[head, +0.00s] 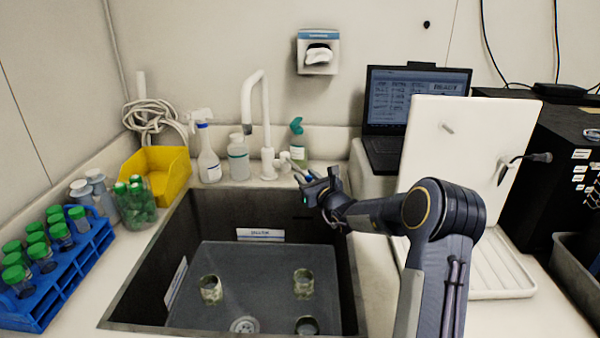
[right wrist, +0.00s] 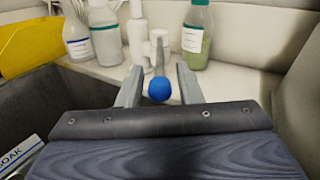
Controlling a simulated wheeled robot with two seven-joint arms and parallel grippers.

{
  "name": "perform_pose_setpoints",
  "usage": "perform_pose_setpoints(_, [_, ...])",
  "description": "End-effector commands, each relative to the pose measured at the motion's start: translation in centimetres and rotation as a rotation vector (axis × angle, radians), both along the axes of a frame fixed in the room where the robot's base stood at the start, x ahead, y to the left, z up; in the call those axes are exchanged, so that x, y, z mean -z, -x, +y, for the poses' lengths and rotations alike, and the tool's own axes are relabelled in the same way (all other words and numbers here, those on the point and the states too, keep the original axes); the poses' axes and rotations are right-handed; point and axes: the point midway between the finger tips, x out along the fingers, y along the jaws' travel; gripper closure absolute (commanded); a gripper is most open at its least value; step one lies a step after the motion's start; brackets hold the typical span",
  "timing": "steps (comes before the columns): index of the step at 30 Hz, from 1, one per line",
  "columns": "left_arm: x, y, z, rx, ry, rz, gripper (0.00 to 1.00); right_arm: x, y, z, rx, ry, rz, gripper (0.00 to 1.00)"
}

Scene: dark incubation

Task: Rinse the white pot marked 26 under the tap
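Three small whitish, stained pots stand in the sink (head: 190,232): one at left (head: 210,290), one at right (head: 303,284) and one at the front edge (head: 306,326). I cannot read a 26 on any of them. The white gooseneck tap (head: 265,105) stands behind the sink, with no water stream visible. My right gripper (head: 303,177) is at the tap's right side. In the right wrist view its fingers (right wrist: 158,88) are open either side of a lever with a blue ball end (right wrist: 159,89), with gaps showing on both sides. My left gripper is out of view.
Bottles (head: 208,155) and a yellow bin (head: 155,172) stand behind the sink. A blue rack (head: 62,275) of green-capped tubes and a jar (head: 137,203) are at left. A white board (head: 465,150) and laptop (head: 415,95) stand at right. Most of the sink floor is free.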

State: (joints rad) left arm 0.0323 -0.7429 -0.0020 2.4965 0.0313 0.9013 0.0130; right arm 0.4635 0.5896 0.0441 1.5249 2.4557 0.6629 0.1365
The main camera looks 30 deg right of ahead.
Motion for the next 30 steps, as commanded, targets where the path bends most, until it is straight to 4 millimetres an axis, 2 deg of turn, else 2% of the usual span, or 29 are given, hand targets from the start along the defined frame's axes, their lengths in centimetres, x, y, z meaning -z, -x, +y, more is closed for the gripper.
perform_pose_setpoints(3, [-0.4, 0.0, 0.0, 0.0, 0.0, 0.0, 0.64, -0.1, -1.6, 0.0, -0.002, 0.0, 0.0, 0.67])
perform_pose_setpoints(6, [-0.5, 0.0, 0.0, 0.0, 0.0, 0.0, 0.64, -0.1, -2.3, 0.0, -0.001, 0.001, 0.0, 0.67])
perform_pose_setpoints(15, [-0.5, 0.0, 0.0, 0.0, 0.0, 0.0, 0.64, 0.0, -2.6, 0.0, -0.001, 0.001, 0.0, 0.67])
perform_pose_setpoints(23, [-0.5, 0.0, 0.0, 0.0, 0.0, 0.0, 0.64, 0.0, -2.6, 0.0, -0.001, 0.001, 0.0, 1.0])
perform_pose_setpoints(30, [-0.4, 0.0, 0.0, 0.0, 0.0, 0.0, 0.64, 0.0, -2.6, 0.0, 0.0, 0.002, 0.0, 1.0])
